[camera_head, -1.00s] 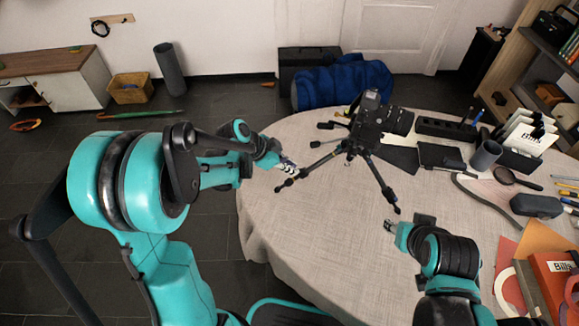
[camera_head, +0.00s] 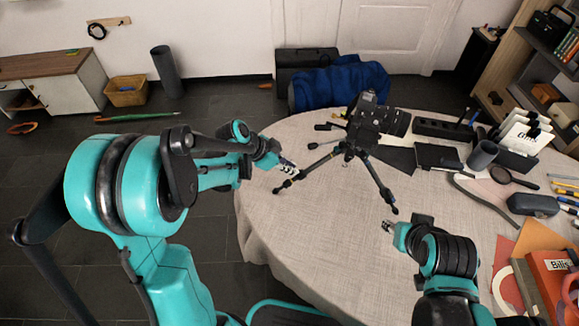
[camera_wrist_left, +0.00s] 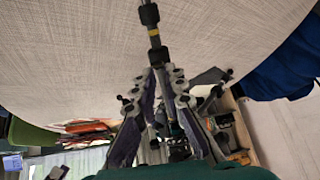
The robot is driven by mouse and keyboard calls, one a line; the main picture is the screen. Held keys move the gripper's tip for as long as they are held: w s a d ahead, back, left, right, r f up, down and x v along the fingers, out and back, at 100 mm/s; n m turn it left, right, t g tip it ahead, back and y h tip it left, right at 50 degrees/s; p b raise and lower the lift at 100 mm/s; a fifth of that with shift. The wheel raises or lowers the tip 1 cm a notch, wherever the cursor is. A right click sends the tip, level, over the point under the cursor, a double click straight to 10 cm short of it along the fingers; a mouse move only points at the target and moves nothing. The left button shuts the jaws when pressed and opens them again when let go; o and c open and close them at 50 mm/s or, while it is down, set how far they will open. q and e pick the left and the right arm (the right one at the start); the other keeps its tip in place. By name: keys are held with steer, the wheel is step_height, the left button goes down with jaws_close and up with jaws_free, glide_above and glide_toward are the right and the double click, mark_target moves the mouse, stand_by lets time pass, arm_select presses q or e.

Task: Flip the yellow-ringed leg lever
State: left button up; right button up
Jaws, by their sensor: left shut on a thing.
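A black tripod (camera_head: 348,149) with a camera (camera_head: 378,120) on top stands on the round cloth-covered table (camera_head: 320,225). Its left leg reaches toward the table's left edge. In the left wrist view, that leg (camera_wrist_left: 150,14) carries a narrow yellow ring (camera_wrist_left: 154,32) with black clamp parts below it. My left gripper (camera_head: 290,169) is at this leg's lower half. Its fingers (camera_wrist_left: 163,75) are shut around the leg just past the ring. The lever cannot be told apart clearly between them. My right gripper (camera_head: 388,227) hovers near the front right leg's foot; its jaw opening is too small to read.
Right of the tripod are a black organizer (camera_head: 443,129), a dark cup (camera_head: 482,154), a magnifier (camera_head: 502,175) and a dark case (camera_head: 534,204). An orange binder (camera_head: 553,280) lies at front right. The front left tabletop is clear.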

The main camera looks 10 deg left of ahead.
arm_select(q)
steer(key=shift+w+d+r, duration=0.15)
steer(key=shift+d+r, duration=0.05)
steer(key=shift+d, duration=0.1)
jaws_close()
steer(key=shift+o, duration=1.3)
jaws_free()
steer(key=shift+a+r, duration=0.1)
steer(key=shift+a, duration=0.05)
steer(key=p+v, duration=0.4)
steer(key=v, duration=0.2)
